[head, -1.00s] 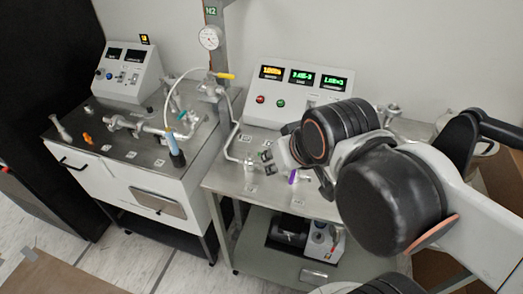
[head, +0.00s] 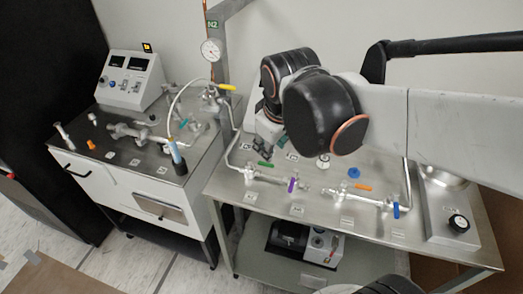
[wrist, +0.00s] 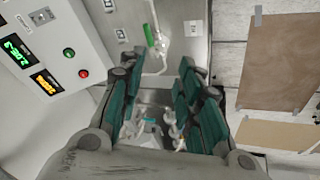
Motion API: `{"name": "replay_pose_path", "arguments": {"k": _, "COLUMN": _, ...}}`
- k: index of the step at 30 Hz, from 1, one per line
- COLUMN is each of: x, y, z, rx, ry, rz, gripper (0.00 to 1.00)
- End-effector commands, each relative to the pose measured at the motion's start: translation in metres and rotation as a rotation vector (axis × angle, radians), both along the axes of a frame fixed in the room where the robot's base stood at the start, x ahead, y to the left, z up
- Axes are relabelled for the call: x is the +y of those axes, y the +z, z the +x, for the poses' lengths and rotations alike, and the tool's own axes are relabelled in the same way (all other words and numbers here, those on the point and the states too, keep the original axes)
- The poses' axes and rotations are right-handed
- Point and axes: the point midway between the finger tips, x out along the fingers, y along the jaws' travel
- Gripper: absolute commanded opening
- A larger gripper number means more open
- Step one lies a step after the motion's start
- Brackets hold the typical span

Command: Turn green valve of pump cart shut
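The pump cart (head: 335,212) stands at the right in the head view, with pipes and coloured valve handles on its metal top. Its green valve handle (head: 265,164) lies near the left part of the pipe run; it also shows near the top of the wrist view (wrist: 149,34). My gripper (head: 268,133) is above the back left of the cart top, just behind and above the green handle in the picture, apart from it. In the wrist view its green-padded fingers (wrist: 160,85) are spread, with nothing held between them.
Purple (head: 292,185), orange (head: 363,187) and blue (head: 396,210) handles sit further right on the pipes. A post with a gauge (head: 211,50) and a yellow handle (head: 227,87) rises at the left. The display console (wrist: 45,60) is close beside my gripper. Another cart (head: 113,180) stands left.

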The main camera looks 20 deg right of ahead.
Motion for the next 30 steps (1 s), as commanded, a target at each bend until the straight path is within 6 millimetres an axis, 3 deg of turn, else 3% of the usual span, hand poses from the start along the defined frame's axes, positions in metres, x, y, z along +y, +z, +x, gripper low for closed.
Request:
{"name": "replay_pose_path", "arguments": {"k": 6, "x": -0.004, "y": -0.004, "z": 0.040, "rx": 0.133, "ry": 0.192, "rz": -0.100, "gripper": 0.32}}
{"name": "replay_pose_path", "arguments": {"k": 12, "x": -0.007, "y": -0.017, "z": 0.063, "rx": 0.226, "ry": 0.329, "rz": -0.156, "gripper": 0.32}}
{"name": "replay_pose_path", "arguments": {"k": 22, "x": -0.009, "y": -0.036, "z": 0.072, "rx": 0.264, "ry": 0.385, "rz": -0.174, "gripper": 0.32}}
{"name": "replay_pose_path", "arguments": {"k": 30, "x": -0.015, "y": -0.084, "z": 0.080, "rx": 0.262, "ry": 0.384, "rz": -0.174, "gripper": 0.32}}
